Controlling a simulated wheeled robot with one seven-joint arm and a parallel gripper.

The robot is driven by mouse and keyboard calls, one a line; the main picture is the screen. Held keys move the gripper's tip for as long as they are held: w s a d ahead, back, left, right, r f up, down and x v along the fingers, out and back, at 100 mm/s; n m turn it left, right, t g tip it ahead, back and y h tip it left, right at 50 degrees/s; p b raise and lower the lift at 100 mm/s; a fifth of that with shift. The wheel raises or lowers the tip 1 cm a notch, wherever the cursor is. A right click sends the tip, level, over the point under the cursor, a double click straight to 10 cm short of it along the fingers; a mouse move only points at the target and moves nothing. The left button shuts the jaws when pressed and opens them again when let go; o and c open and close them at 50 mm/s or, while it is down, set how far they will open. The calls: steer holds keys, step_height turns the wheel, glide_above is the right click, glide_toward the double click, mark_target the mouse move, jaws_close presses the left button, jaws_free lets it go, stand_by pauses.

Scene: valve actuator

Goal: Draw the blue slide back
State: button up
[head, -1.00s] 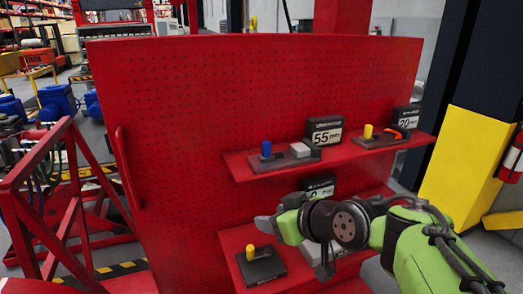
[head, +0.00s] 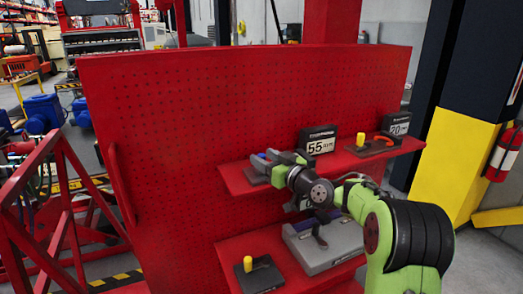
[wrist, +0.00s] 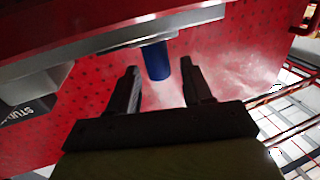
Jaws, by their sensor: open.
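The blue slide (wrist: 157,60) is a short upright cylinder on a dark base on the upper red shelf. In the wrist view it shows between the tips of my gripper (wrist: 163,72), with a gap visible to each finger. The wrist picture appears upside down. My gripper (head: 272,158) is open at the shelf in the head view, and only a bit of the blue slide (head: 262,155) shows beside it. I cannot tell whether a finger touches it. My gripper hides most of the base and the grey block there.
A sign reading 55 (head: 319,140) stands behind my gripper. A yellow peg (head: 361,140) with an orange handle sits to the right on the upper shelf (head: 234,180). Below are a grey box (head: 325,248) and another yellow peg (head: 248,264). The red pegboard (head: 200,120) stands behind.

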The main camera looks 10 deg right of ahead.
steer(key=shift+x, duration=1.05)
steer(key=shift+s, duration=0.1)
jaws_close()
